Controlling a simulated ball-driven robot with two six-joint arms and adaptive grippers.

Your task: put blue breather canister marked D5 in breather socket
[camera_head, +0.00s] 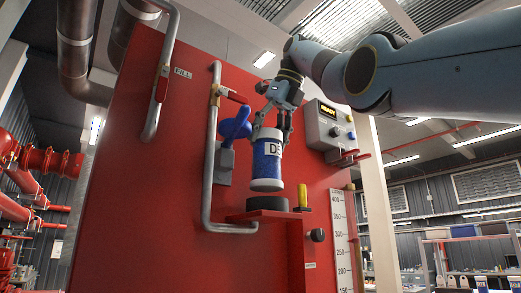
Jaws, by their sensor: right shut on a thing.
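The canister stands over a dark round socket (267,203) on a red shelf of the panel. Its lower end is just above or at the socket's rim; I cannot tell whether they touch. My left gripper is not in view.
A grey pipe (209,180) and a blue-handled valve (232,130) are close left of the canister. A grey control box (327,127) reading READY is to the right. A yellow-topped part (302,195) stands beside the socket. A white scale (342,235) is lower right.

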